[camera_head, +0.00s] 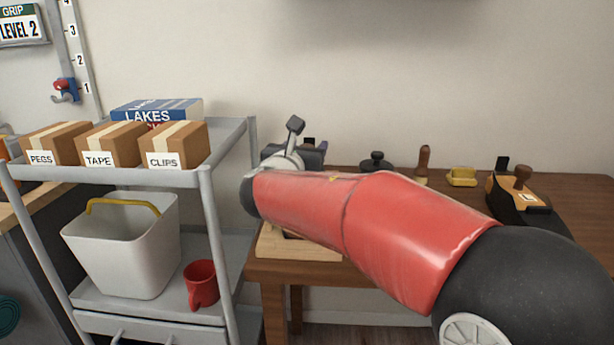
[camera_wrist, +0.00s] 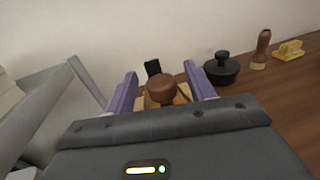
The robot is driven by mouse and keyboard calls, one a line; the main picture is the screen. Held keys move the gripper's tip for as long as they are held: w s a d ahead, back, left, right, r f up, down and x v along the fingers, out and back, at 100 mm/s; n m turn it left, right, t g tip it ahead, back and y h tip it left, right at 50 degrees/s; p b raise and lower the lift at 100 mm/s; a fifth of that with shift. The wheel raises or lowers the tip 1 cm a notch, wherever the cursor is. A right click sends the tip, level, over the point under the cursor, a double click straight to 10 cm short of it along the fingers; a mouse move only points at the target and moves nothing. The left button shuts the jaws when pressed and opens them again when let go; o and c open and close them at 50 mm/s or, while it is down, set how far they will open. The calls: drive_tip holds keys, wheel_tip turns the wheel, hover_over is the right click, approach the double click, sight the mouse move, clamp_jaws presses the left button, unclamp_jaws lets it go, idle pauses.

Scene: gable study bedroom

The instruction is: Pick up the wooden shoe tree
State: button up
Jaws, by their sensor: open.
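A wooden thing with a round brown knob (camera_wrist: 162,88) and a black upright piece behind it shows in the wrist view; it looks like the wooden shoe tree. Its lower part is hidden by my gripper's body. My gripper (camera_wrist: 160,77) is open, with one purple finger on each side of the knob and no clear contact. In the head view, my gripper (camera_head: 295,158) is over the left end of the wooden table, and my red arm hides most of what is below it. A similar knobbed wood-and-black thing (camera_head: 523,178) stands at the table's right.
A pale wooden tray (camera_head: 290,250) is at the table's left end, partly behind my arm. A black knobbed thing (camera_head: 376,162), a brown-handled brush (camera_head: 423,161) and a yellow item (camera_head: 461,176) stand along the wall. A grey shelf cart (camera_head: 213,215) stands close on the left.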

drive_tip(key=shift+w+d, duration=0.1)
drive_tip(key=shift+w, duration=0.15)
drive_tip(key=c, duration=1)
drive_tip(key=shift+r, duration=0.1)
